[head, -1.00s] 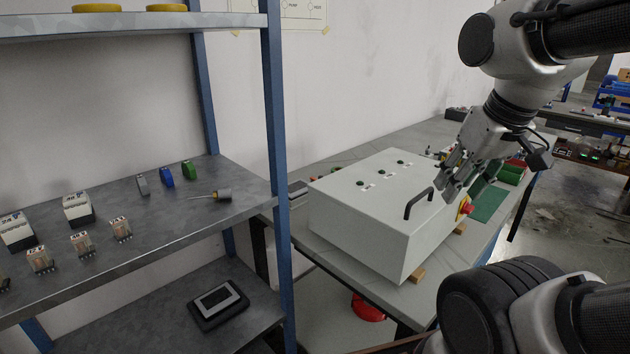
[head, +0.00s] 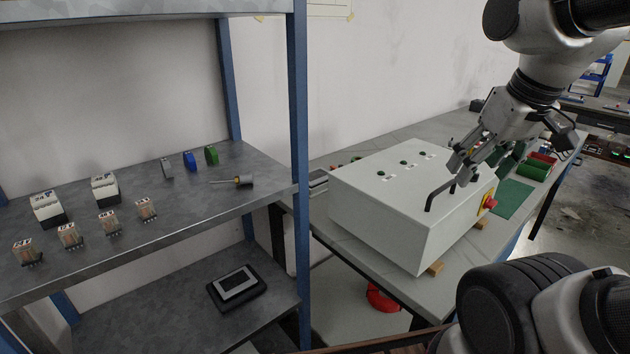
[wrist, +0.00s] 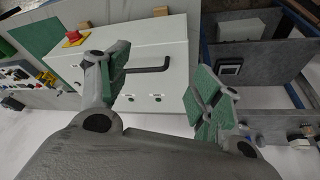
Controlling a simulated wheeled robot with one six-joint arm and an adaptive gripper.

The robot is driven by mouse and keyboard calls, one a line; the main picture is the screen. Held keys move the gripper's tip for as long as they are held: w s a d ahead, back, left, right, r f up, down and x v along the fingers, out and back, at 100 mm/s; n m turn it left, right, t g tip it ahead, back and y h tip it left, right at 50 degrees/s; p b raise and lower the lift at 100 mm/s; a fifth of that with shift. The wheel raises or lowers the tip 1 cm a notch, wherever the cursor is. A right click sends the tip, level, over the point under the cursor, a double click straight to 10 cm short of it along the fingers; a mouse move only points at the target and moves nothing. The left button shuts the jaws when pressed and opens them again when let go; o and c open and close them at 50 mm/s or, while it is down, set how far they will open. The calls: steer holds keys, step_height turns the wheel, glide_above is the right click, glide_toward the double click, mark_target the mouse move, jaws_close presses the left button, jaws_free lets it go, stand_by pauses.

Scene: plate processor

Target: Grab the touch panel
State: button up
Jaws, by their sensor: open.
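The touch panel (head: 238,287), a black slab with a light grey screen, lies on the lower shelf of the rack, at lower left in the head view. In the wrist view the touch panel (wrist: 229,68) shows small at upper right, far beyond the fingers. My gripper (head: 462,170) is open and empty at upper right in the head view, in front of or above the white control box. In the wrist view my gripper (wrist: 165,95) has its two green-padded fingers spread wide, well apart from the panel.
A white control box (head: 385,217) with a black handle and red emergency button stands on the workbench (head: 350,245). The upper shelf (head: 190,210) holds relays, small coloured parts and a screwdriver (head: 235,182). A blue rack post (head: 298,150) stands between panel and bench.

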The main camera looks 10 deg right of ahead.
steer(key=o, duration=0.5)
steer(key=w+r+n, duration=0.1)
steer(key=w, duration=0.1)
steer(key=w+r+n, duration=0.1)
steer(key=w, duration=0.2)
steer(key=w+a+r+n, duration=0.1)
steer(key=w, duration=0.1)
steer(key=shift+w+a+r+g, duration=0.1)
steer(key=shift+w+r+g, duration=0.05)
steer(key=shift+w+g, duration=0.15)
steer(key=shift+o, duration=0.2)
steer(key=n+g, duration=0.4)
steer(key=n, duration=1.6)
glide_above(316, 175)
steer(key=f, duration=2)
steer(key=shift+s+f, duration=0.35)
steer(key=f, duration=0.3)
steer(key=shift+w+a+f, duration=0.15)
steer(key=shift+a+f, duration=0.1)
steer(key=shift+f, duration=0.1)
steer(key=shift+d+f, duration=0.15)
steer(key=shift+f, duration=1.1)
steer(key=shift+d+f, duration=0.1)
steer(key=shift+f, duration=1.15)
